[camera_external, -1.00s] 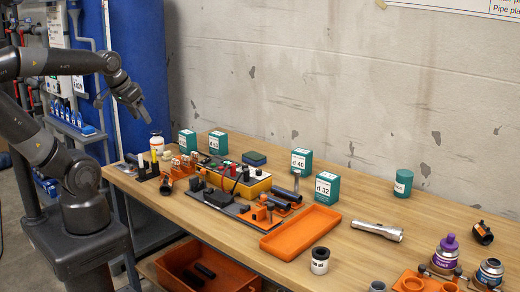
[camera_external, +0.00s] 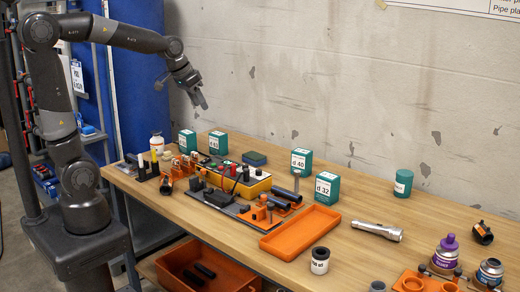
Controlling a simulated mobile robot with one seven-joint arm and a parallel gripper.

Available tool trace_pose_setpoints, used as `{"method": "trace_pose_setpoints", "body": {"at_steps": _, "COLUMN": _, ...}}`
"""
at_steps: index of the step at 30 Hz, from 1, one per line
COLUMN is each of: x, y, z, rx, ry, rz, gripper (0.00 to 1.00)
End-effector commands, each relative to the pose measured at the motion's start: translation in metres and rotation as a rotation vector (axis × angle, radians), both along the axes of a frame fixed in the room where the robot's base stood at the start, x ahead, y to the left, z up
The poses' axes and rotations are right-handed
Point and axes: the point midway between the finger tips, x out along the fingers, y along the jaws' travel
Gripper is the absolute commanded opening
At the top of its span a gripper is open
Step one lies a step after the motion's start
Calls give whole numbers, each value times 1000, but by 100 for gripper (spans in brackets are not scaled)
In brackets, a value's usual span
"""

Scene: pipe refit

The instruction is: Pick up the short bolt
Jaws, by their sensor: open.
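I cannot make out for certain which thing is the short bolt; small parts on the bench are too small to tell apart. A thin grey upright piece (camera_external: 297,181) stands near the d 32 box and could be a bolt. My gripper (camera_external: 204,105) hangs in the air above the back left of the bench, in front of the wall and well above the boxes. It points down and to the right, is open and holds nothing that I can see.
An orange bin (camera_external: 235,283) is below. Bench space near the flashlight is clear.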

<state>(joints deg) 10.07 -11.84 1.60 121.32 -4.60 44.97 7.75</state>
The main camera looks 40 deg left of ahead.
Motion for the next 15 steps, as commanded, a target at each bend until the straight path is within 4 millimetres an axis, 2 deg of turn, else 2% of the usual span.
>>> {"method": "trace_pose_setpoints", "body": {"at_steps": 1, "x": 18, "y": -11, "z": -6, "rx": 0, "ry": 9, "rz": -21, "gripper": 47}}
{"method": "trace_pose_setpoints", "body": {"at_steps": 8, "x": 89, "y": -59, "z": -37, "rx": 5, "ry": 24, "rz": -113, "gripper": 47}}
{"method": "trace_pose_setpoints", "body": {"at_steps": 15, "x": 154, "y": -117, "z": -88, "rx": 16, "ry": 34, "rz": -206, "gripper": 47}}
